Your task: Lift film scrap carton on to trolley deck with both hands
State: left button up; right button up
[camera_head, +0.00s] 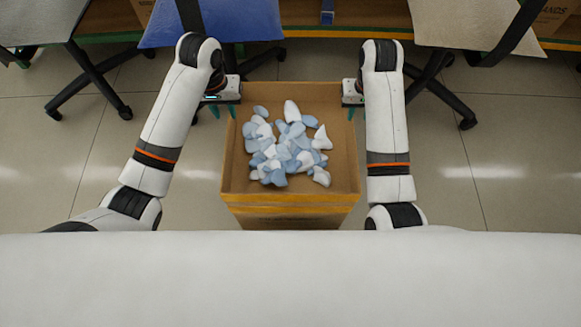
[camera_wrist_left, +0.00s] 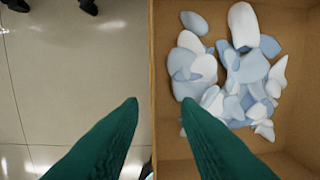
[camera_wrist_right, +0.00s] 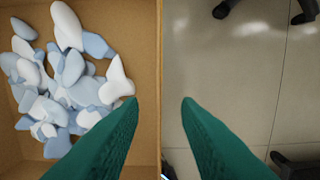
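The open brown cardboard carton (camera_head: 290,189) stands between my arms, holding a heap of white and pale blue film scraps (camera_head: 285,150). My left gripper (camera_head: 224,111) is at its left wall near the far corner. In the left wrist view the open green fingers (camera_wrist_left: 160,101) lie either side of the wall (camera_wrist_left: 152,60), with gaps on both sides. My right gripper (camera_head: 351,113) is at the right wall. In the right wrist view its open fingers (camera_wrist_right: 158,101) also lie either side of the wall (camera_wrist_right: 158,50). I cannot make out a separate trolley deck.
A white surface fills the bottom.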

aim_at(228, 132)
pick_arm(q)
jog(key=shift+s+a+r+g, duration=0.15)
jog(key=shift+s+a+g, duration=0.2)
jog(key=shift+g, duration=0.05)
pick_arm(e)
jog(key=shift+s+r+g, duration=0.1)
jog(key=shift+s+g, duration=0.3)
jog(key=shift+s, duration=0.05)
